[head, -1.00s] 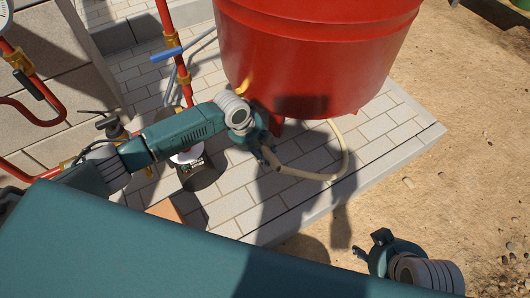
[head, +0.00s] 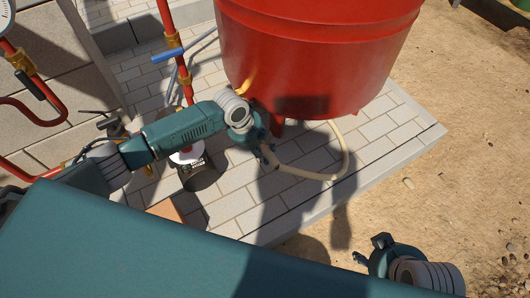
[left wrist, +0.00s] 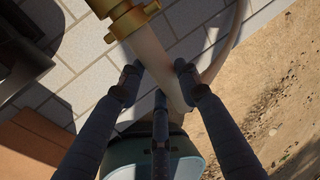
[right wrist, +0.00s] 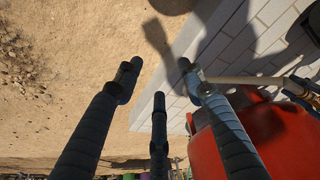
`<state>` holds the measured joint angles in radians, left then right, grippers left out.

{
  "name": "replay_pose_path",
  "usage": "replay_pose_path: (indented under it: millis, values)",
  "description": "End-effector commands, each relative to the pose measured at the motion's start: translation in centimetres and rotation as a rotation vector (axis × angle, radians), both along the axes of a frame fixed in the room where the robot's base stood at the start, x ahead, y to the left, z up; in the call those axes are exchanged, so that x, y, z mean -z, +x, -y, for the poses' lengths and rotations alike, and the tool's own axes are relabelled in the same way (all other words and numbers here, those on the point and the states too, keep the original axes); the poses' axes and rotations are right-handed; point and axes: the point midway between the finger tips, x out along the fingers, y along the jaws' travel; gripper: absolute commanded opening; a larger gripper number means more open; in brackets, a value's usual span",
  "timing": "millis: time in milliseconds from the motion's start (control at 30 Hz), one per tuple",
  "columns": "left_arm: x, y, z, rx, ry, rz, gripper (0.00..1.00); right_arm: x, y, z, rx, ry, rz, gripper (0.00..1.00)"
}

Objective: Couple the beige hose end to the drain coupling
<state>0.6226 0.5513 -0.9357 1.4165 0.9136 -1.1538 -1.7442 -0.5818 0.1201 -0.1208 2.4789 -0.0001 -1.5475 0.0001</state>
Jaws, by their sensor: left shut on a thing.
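The beige hose (head: 310,174) curves over the paving below the red tank (head: 315,60). My left gripper (head: 266,160) is shut on it; in the left wrist view the fingers (left wrist: 158,75) close around the hose (left wrist: 152,48). A brass fitting (left wrist: 130,18) shows just beyond the fingers, in line with the hose. I cannot tell whether it joins a drain coupling. A brass piece (head: 247,79) shows by the tank's lower left side, partly hidden by my left wrist. My right gripper (head: 371,247) is open and empty over the sand, its fingers (right wrist: 158,75) apart.
Red pipes (head: 174,45) with a blue-handled valve (head: 168,54) stand at the left beside a block wall (head: 45,75). A dark cylindrical container (head: 200,177) stands on the paving (head: 225,205) under my left arm. Open sand (head: 455,130) lies to the right.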

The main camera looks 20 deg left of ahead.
Motion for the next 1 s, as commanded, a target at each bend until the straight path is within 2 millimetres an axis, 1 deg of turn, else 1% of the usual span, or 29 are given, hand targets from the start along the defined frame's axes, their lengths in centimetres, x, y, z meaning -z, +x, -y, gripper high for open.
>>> replay_pose_path:
  millis: [200,367,400,467,500,700,733,767,800,833,1000]
  values:
    - [-0.1,0.6,-0.4,0.0,-0.001,0.003,0.0,-0.1,0.8,-0.2,-0.002,0.005,0.031,0.4]
    - [-0.1,0.6,-0.5,0.0,-0.002,0.002,0.0,-0.3,1.2,-0.3,-0.004,0.007,0.04,0.4]
    - [-0.1,0.6,-0.5,0.0,-0.002,0.002,0.35,-0.3,1.2,-0.3,-0.004,0.007,0.041,0.4]
    - [-0.1,0.6,-0.5,0.0,-0.002,0.002,0.47,-0.3,1.2,-0.3,-0.004,0.007,0.041,0.4]
    - [-0.1,0.6,-0.5,0.0,-0.002,0.002,0.55,-0.3,1.2,-0.3,-0.004,0.007,0.04,0.4]
    - [-0.1,0.6,-0.5,0.0,-0.001,0.001,0.55,-0.3,1.1,-0.3,-0.004,0.008,0.039,0.4]
    - [0.0,0.5,-0.5,0.0,0.0,-0.001,0.57,-0.3,1.2,-0.3,-0.004,0.008,0.039,0.4]
    - [0.0,0.5,-0.6,0.0,0.0,-0.001,0.63,-0.3,1.1,-0.3,-0.004,0.008,0.038,0.4]
    - [0.0,0.5,-0.5,0.0,0.0,-0.001,0.71,-0.3,1.1,-0.3,-0.004,0.008,0.038,0.4]
    - [0.0,0.5,-0.6,0.0,0.0,-0.001,0.74,-0.3,1.1,-0.3,-0.004,0.008,0.038,0.4]
    - [0.0,0.5,-0.5,0.0,0.0,0.0,0.74,-0.2,1.1,-0.3,-0.004,0.007,0.037,0.4]
